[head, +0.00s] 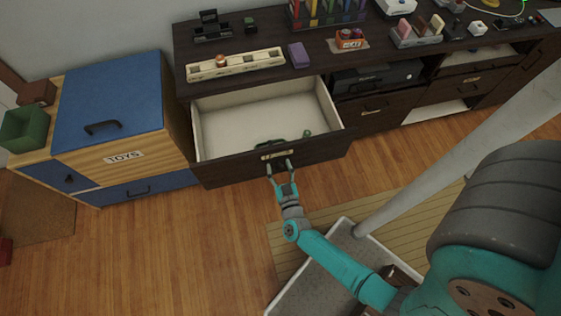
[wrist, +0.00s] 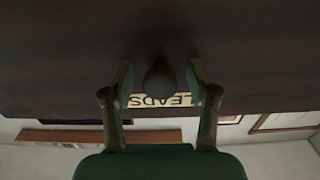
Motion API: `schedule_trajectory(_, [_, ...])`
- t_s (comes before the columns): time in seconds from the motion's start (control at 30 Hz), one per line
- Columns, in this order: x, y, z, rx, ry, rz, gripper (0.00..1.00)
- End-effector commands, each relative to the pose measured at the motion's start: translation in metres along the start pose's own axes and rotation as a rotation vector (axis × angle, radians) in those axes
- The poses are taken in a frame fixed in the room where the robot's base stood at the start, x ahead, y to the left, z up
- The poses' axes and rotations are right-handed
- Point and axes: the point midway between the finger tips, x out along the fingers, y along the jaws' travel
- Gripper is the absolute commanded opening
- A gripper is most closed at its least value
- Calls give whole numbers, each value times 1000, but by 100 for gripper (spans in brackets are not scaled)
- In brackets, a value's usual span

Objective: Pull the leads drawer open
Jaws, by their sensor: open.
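The leads drawer (head: 225,172) stands pulled out from the dark cabinet in the head view, its pale interior showing. A label plate (head: 280,153) is on its front. In the wrist view, the label (wrist: 150,100) reads "LEADS" upside down, and a dark rounded handle (wrist: 162,80) sits in front of it. My gripper (head: 279,167) is at the middle of the drawer front. In the wrist view, the fingers of my gripper (wrist: 160,76) are apart, one on each side of the handle. I cannot tell whether they touch it.
A dark green item (head: 268,143) lies inside the drawer near its front. A blue-topped toys chest (head: 112,100) stands close on the left. Trays and small items cover the cabinet top (head: 275,62). Wooden floor (head: 190,245) is clear before the drawer.

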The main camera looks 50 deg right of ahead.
Motion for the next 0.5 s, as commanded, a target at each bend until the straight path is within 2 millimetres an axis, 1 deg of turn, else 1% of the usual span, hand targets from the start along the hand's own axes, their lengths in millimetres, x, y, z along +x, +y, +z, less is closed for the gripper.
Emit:
schedule_trajectory(0.17, [-11, -1, 0, 0, -1, -4, 59])
schedule_trajectory(0.5, [-54, -1, 0, 0, -1, -5, 59])
